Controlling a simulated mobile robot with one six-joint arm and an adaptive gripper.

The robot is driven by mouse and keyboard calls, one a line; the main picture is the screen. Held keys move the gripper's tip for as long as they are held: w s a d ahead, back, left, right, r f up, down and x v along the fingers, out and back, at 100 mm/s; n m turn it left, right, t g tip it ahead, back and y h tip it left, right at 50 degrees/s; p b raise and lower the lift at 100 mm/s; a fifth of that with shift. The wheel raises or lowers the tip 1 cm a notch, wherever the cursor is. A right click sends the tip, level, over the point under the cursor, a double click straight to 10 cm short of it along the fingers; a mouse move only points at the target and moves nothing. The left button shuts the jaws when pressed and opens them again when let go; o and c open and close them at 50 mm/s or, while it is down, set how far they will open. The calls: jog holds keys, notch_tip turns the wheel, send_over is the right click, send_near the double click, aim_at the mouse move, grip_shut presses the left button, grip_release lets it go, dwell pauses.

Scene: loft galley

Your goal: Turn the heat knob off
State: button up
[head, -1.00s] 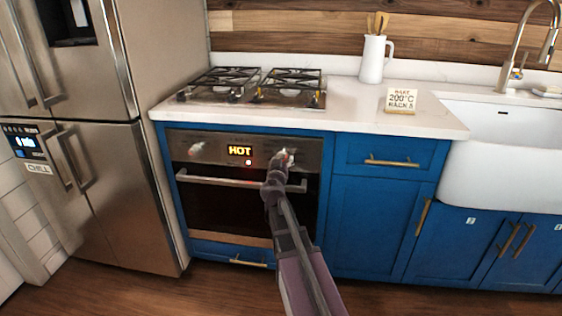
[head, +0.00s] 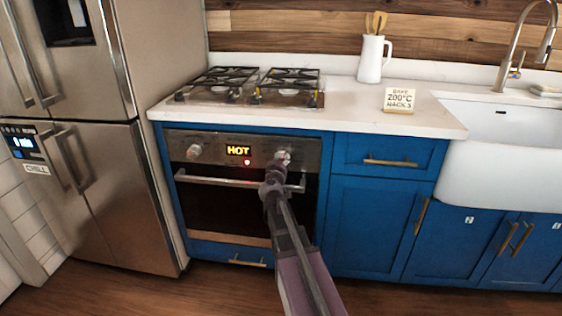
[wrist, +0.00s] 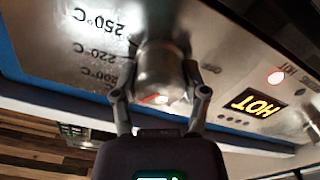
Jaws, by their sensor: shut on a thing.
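The heat knob (head: 283,156) is the round metal knob on the right of the oven's front panel. In the wrist view the knob (wrist: 160,68) sits between my fingers, with a red mark near its lower edge. My gripper (wrist: 160,94) is shut on it, one finger on each side. In the head view my gripper (head: 279,166) reaches the knob from the front and partly covers it.
The display (head: 238,150) reads HOT, with a red light below it. A second knob (head: 194,152) is at the panel's left. The oven handle (head: 225,182) runs below my gripper. The fridge (head: 150,100) stands at left; drawers and the sink (head: 500,165) are at right.

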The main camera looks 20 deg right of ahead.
jog(key=n, duration=0.7)
jog(key=shift+d, duration=0.1)
jog(key=n, duration=0.6)
jog(key=shift+n, duration=0.3)
jog(key=n, duration=1.3)
jog(key=shift+s, duration=0.1)
jog(key=o, duration=1.1)
jog(key=shift+o, duration=0.2)
